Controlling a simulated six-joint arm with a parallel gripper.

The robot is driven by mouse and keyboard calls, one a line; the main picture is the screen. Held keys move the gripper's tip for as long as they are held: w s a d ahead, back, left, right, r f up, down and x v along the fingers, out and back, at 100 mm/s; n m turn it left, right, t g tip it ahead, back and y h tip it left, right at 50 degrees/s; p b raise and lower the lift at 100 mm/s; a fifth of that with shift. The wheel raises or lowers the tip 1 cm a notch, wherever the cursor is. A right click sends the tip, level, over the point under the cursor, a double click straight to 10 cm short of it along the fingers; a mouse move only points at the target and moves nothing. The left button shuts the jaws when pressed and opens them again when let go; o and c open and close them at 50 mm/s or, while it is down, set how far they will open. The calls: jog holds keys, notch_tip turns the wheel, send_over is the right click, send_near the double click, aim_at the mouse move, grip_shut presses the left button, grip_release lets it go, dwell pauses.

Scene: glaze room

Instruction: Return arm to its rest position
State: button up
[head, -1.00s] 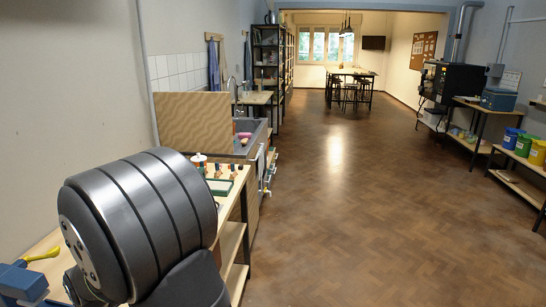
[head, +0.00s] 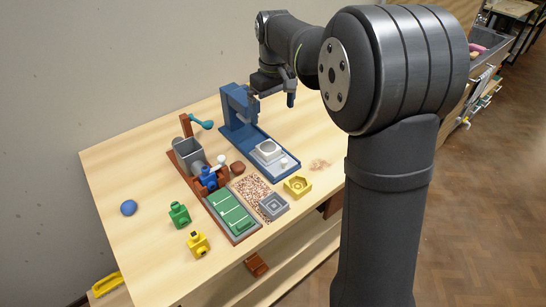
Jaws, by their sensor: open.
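My gripper (head: 274,94) is at the top middle of the head view, above the workbench (head: 120,165). It hangs beside the upright of a blue press-like stand (head: 238,106). Its jaws are apart and I see nothing between them. The gripper is small here, and my own arm fills the right of the view and hides part of the bench.
A grey hopper (head: 188,155) with a red base stands left of the blue stand. Around it lie a green tray (head: 232,212), a green block (head: 179,214), a yellow block (head: 198,244), a yellow mould (head: 297,186) and a blue ball (head: 128,208). The bench's left end is mostly clear.

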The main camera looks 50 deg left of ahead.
notch_tip(320, 180, down, 9)
jog(key=shift+f, duration=0.1)
dwell(0.5)
dwell(0.5)
notch_tip(320, 180, up, 10)
dwell(0.5)
dwell(1.0)
